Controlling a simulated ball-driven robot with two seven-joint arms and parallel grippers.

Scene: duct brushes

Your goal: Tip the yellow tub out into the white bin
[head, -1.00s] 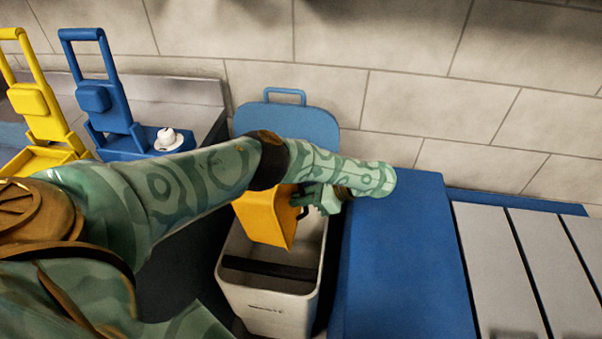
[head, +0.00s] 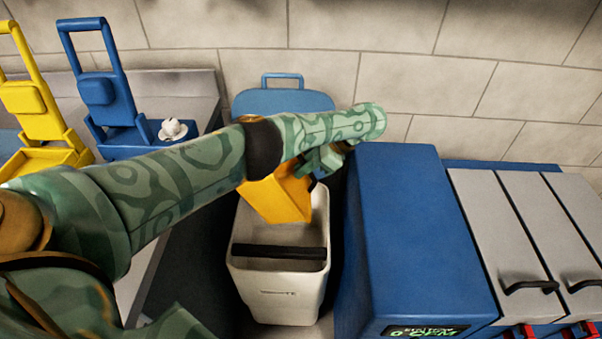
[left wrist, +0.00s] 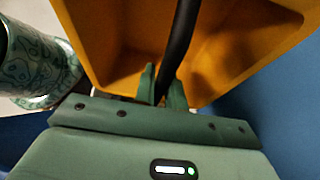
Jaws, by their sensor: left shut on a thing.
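My left gripper (head: 308,178) is shut on the dark handle (left wrist: 180,40) of the yellow tub. The yellow tub (head: 280,198) hangs tilted over the open white bin (head: 275,296), towards its back part. My forearm hides the tub's upper part in the head view. In the left wrist view, the fingers (left wrist: 162,88) pinch the handle, and the tub's inside (left wrist: 115,40) shows bare orange-yellow walls with no contents that I can make out. The bin's blue lid (head: 282,102) stands raised behind it. My right gripper is not in view.
A blue cabinet (head: 410,230) stands close on the bin's right, with grey-lidded units (head: 520,230) beyond. On the left are a blue caddy (head: 105,95) with a small white object (head: 172,130) and a yellow caddy (head: 38,110). A tiled wall closes the back.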

